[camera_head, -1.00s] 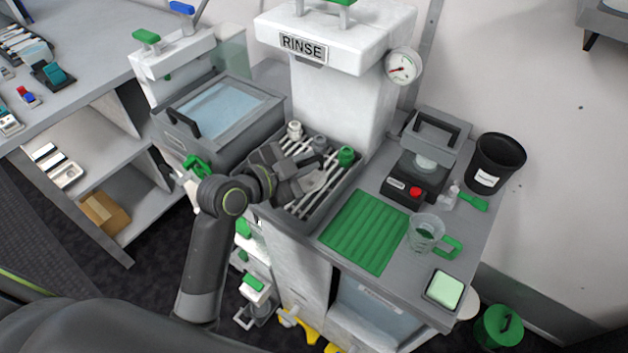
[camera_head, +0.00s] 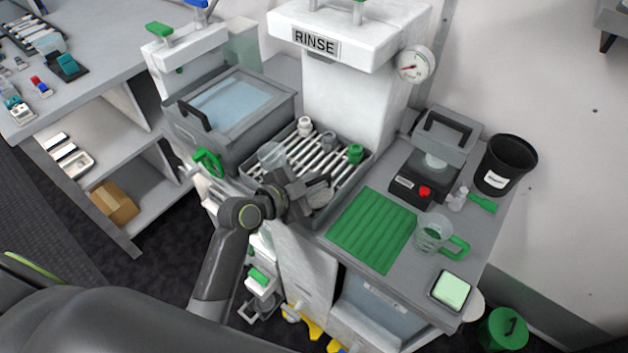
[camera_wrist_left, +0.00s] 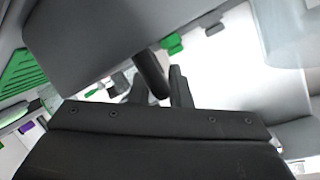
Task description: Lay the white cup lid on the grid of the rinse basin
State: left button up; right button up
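The rinse basin (camera_head: 367,172) stands in front of the RINSE column, with a grid of pale bars (camera_head: 322,157) across it. My left gripper (camera_head: 318,190) is over the basin's front edge in the head view and covers that part of the grid. I cannot make out the white cup lid for certain. My right gripper is not in view.
A clear cup-like piece (camera_head: 270,156) is at the grid's left end. Small white (camera_head: 305,125) and green (camera_head: 355,152) fittings stand on the grid's back and right. A green mat (camera_head: 372,230), clear jug (camera_head: 432,234) and black bin (camera_head: 506,165) are to the right.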

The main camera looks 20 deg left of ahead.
pick_arm(q)
jog(key=o, duration=0.3)
jog(key=shift+r, duration=0.1)
jog(key=shift+r+p, duration=0.2)
jog(key=shift+p, duration=0.1)
jog(key=b+v, duration=0.2)
jog(key=v, duration=1)
jog(key=shift+f, duration=0.1)
